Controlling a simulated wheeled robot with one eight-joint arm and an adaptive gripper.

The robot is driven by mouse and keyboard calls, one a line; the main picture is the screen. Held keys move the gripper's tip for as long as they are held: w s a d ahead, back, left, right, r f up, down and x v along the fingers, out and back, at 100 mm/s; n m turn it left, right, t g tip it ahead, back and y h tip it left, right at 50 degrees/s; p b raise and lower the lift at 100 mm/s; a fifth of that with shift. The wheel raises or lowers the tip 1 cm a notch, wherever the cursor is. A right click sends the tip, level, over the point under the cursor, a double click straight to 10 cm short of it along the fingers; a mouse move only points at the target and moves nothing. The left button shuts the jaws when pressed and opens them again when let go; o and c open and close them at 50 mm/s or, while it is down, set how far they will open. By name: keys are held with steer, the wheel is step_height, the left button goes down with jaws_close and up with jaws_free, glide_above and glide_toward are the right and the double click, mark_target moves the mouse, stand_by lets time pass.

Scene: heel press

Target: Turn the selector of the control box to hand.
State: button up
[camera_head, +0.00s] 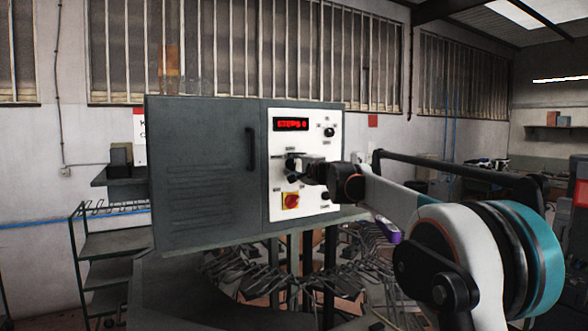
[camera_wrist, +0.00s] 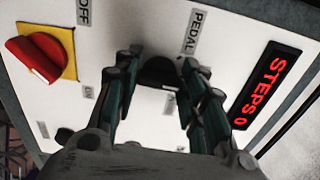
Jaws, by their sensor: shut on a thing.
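The control box (camera_head: 205,172) is a grey cabinet with a white panel facing me. On the panel, the selector (camera_wrist: 158,72) is a black knob beside a label reading PEDAL. My gripper (camera_head: 299,167) is at the panel, and in the wrist view my gripper (camera_wrist: 158,64) has one finger on each side of the knob, shut on it. The fingers and the gripper body hide part of the knob, so its pointer direction cannot be made out. No label reading HAND is legible.
A red rotary switch (camera_head: 292,201) on a yellow plate sits below the selector. A red display (camera_head: 291,124) above reads STEPS 0. Another black knob (camera_head: 329,132) is at the panel's upper right. A shelf rack (camera_head: 105,240) stands left.

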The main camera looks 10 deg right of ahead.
steer(key=m, duration=0.4)
steer(key=shift+m, duration=0.3)
steer(key=shift+d+r+m+b, duration=0.1)
steer(key=shift+m+b, duration=0.3)
steer(key=shift+m, duration=2.1)
steer(key=o, duration=1.1)
steer(key=shift+c, duration=0.2)
steer(key=v, duration=1.2)
